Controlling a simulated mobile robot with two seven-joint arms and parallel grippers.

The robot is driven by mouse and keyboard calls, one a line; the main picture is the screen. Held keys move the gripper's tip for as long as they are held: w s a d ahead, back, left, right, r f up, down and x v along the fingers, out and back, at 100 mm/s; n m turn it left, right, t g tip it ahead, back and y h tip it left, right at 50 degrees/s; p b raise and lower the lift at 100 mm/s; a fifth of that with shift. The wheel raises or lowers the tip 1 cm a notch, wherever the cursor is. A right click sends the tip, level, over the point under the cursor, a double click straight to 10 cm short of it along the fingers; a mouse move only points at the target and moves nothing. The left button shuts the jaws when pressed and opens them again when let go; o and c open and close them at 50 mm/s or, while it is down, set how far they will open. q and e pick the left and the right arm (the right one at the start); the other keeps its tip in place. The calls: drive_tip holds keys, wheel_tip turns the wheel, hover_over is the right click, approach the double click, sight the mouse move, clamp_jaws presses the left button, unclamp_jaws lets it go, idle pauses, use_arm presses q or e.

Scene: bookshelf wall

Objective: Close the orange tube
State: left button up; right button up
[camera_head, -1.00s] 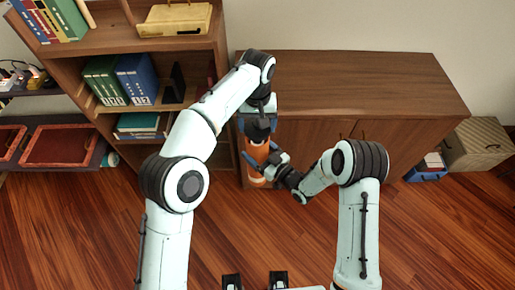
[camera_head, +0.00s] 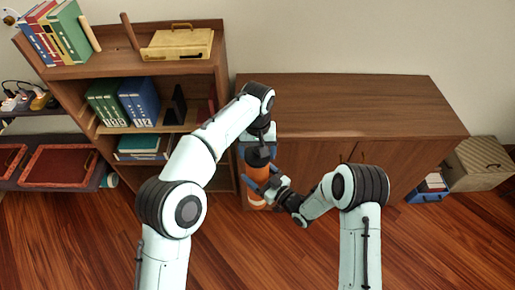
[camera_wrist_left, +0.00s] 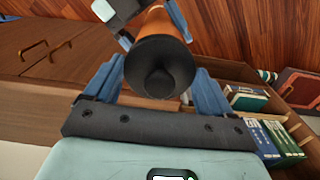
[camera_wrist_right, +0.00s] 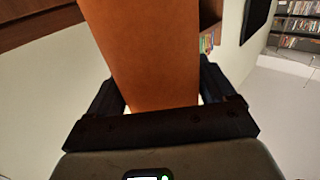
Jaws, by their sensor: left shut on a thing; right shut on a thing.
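The orange tube (camera_head: 264,175) stands roughly upright in front of the cabinet, with a dark cap (camera_head: 258,156) at its top end. My left gripper (camera_head: 258,148) is at the top and is shut on the dark cap; the left wrist view shows the cap (camera_wrist_left: 160,68) between the blue fingers. The cap sits at the tube's end; I cannot tell whether it is fully seated. My right gripper (camera_head: 268,187) is shut on the orange tube lower down; the right wrist view shows the tube's orange side (camera_wrist_right: 150,55) between the dark fingers.
A wooden cabinet (camera_head: 350,105) with a bare top stands behind the tube. A bookshelf (camera_head: 215,70) with binders (camera_head: 140,100) and a yellow case (camera_head: 178,44) is at the left. A beige box (camera_head: 482,163) stands at the right. The wooden floor in front is clear.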

use_arm(q)
drive_tip(key=shift+f, duration=0.55)
idle(0.4)
drive_tip(key=o, duration=0.8)
drive_tip(key=shift+o, duration=0.2)
wheel_tip(320, 180, up, 9)
drive_tip(key=shift+w+r, duration=0.2)
drive_tip(key=shift+r, duration=0.6)
drive_tip(key=shift+s+r, duration=0.2)
drive_tip(key=shift+r, duration=0.45)
